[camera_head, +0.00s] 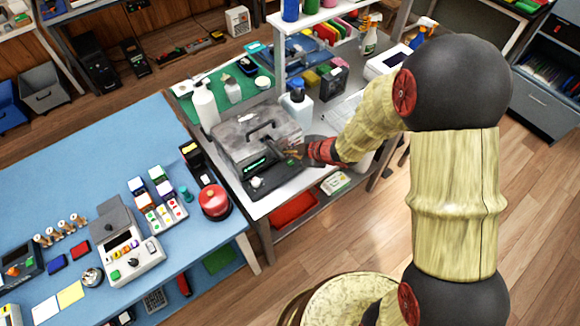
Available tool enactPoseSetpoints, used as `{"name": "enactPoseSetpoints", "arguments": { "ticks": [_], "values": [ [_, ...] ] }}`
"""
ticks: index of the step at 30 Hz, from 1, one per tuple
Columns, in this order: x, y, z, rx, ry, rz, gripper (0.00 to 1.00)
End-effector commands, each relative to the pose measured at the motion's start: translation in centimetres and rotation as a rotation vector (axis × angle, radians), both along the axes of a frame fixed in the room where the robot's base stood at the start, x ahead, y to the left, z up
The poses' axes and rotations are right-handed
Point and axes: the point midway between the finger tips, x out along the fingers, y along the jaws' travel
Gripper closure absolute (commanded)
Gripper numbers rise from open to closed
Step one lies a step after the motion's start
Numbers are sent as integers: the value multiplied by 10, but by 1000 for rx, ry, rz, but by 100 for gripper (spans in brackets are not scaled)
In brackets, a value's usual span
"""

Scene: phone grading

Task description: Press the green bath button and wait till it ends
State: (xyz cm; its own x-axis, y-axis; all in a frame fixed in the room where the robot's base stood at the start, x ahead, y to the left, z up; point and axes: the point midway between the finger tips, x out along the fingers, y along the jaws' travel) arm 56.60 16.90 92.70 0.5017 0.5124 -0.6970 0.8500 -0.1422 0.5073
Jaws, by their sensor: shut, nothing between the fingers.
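The bath is a grey box (228,142) with a dark handle on its lid, standing on the white-topped bench right of the blue table. Its black front panel carries a lit green display (256,162). My gripper (291,153) is shut and empty, with its fingertips at the right part of that front panel. I cannot tell whether they touch it. No green button can be made out on the bath; the gripper covers the panel's right part.
A red dome (214,201) sits on the blue table (75,170) to the left. A grey device with coloured buttons (125,250) stands farther left.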

Motion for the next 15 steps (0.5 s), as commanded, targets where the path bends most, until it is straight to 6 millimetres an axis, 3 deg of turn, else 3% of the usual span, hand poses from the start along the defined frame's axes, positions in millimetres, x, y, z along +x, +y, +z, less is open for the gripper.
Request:
{"name": "enactPoseSetpoints", "arguments": {
  "ticks": [1,6,15],
  "values": [
    [0,0,-11,0,1,0,100],
    [0,0,-23,1,0,1,100],
    [0,0,-24,1,0,1,100]
  ]
}}
